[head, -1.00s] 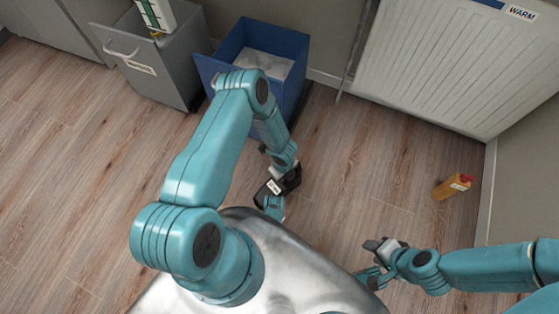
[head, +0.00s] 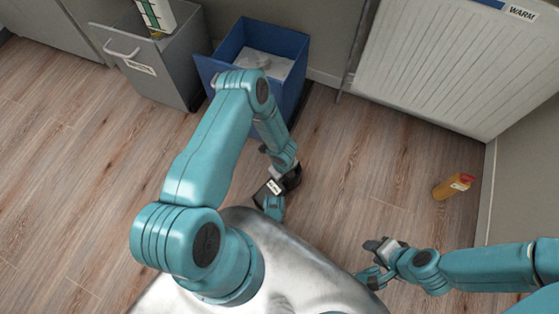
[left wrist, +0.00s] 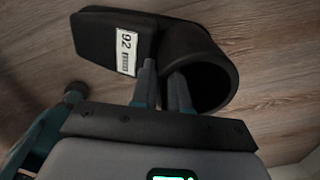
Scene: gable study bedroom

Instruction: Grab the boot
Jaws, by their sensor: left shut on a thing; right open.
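The boot (left wrist: 97,38) is black, with a white label reading 92 on its side. In the left wrist view its round opening faces right and toward the camera. My left gripper (left wrist: 162,74) is shut on the boot's wall at the opening, one finger outside and one inside. In the head view the boot (head: 291,180) shows small and dark at the end of my left arm, partly hidden by it. I cannot tell its height above the floor. My right gripper (head: 376,254) is open and empty at the lower right, apart from the boot.
A blue bin (head: 288,92) with pale contents stands behind my left arm. A grey open drawer (head: 158,72) is to its left. A white radiator (head: 450,65) is on the upper right wall. An orange bottle (head: 453,187) lies on the floor at right. The wooden floor between is clear.

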